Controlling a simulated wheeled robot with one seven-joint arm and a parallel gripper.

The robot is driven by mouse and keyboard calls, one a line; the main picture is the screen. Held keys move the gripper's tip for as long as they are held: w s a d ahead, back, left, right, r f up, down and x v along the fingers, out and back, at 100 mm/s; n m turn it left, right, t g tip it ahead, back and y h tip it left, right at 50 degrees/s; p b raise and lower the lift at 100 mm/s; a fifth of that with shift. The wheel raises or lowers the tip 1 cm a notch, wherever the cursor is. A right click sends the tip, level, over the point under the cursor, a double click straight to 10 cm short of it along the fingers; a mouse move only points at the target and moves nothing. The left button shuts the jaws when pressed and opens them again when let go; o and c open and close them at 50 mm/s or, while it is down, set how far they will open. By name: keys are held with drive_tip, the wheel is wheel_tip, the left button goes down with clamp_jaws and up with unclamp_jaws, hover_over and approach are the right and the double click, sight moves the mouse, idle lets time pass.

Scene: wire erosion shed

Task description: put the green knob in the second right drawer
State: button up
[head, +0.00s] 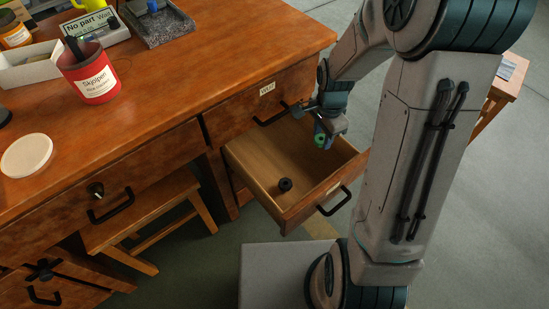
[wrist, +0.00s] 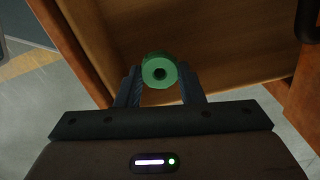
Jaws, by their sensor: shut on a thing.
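The green knob (wrist: 160,70) is held between the fingertips of my gripper (wrist: 160,88); its round face with a dark centre hole shows in the wrist view. In the head view the green knob (head: 320,140) and my gripper (head: 325,132) are over the right part of the open second right drawer (head: 336,186). The drawer is pulled out below the top right drawer. A small black knob (head: 285,184) stands on its wooden floor near the front. The drawer's far inner corner is partly hidden by my gripper and arm.
The top right drawer (head: 262,98) is shut, with its black handle just above the open one. On the desktop (head: 170,85) stand a red cup (head: 90,78), a round pale disc (head: 26,155) and a dark tray (head: 158,22). A wooden stool (head: 150,215) is under the desk.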

sight(316, 165)
drive_tip(key=shift+m, duration=0.4)
wheel_tip(316, 165, down, 11)
drive_tip(key=b, duration=0.4)
drive_tip(key=shift+s+b, duration=0.15)
drive_tip(key=shift+b, duration=0.15)
drive_tip(key=shift+f, duration=0.25)
drive_tip(key=o, duration=1)
drive_tip(key=shift+r, duration=0.1)
